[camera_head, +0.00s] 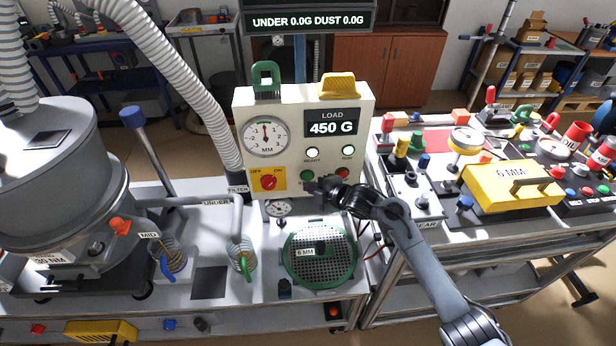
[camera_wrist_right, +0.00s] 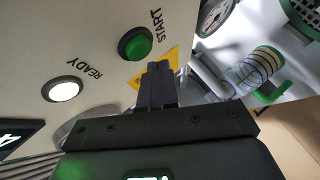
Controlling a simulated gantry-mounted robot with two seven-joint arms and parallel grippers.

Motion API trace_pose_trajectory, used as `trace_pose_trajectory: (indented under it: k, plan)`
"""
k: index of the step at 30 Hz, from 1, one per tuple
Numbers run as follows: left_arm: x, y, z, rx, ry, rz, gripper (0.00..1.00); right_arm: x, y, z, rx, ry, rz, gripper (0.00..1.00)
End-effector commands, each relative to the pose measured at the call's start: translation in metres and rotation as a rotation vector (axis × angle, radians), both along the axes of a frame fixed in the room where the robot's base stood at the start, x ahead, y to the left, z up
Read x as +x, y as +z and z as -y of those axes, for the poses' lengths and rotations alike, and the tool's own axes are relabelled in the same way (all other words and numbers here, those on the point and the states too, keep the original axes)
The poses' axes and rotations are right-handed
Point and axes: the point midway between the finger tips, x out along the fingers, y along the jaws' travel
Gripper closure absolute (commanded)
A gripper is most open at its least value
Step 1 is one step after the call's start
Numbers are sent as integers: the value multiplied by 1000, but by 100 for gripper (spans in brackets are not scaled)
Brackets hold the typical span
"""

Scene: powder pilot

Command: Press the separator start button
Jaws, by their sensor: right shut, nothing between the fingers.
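The green start button (camera_wrist_right: 135,44), labelled START, is on the cream control panel (camera_head: 316,120). In the head view the button (camera_head: 307,175) shows just left of and above my right gripper (camera_head: 315,187). My right gripper's fingers are shut and empty, and in front of the panel's lower part. My left gripper is not in view.
The lit READY lamp (camera_wrist_right: 62,89) is near the button. A green-rimmed sieve (camera_head: 320,253) is below. The display reads 450 G.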

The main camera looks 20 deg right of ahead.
Motion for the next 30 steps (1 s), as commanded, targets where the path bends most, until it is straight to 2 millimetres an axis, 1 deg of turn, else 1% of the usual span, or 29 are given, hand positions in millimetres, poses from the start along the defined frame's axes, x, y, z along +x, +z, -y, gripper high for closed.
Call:
trace_pose_trajectory:
  k: [1, 11, 14, 17, 24, 30]
  plan:
    - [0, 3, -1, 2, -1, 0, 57, -2, 1, 0, 0, 0, -1, 100]
    - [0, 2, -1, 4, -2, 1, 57, -3, 0, -1, 0, 0, 1, 100]
    - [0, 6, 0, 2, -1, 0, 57, -5, 2, -1, -1, 0, 0, 100]
    - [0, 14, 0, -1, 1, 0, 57, -12, 2, -2, -1, -1, -1, 100]
    - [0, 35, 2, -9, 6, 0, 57, -36, 3, -9, -1, 2, 0, 100]
    - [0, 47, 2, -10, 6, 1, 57, -53, 2, -13, -2, 1, 0, 100]
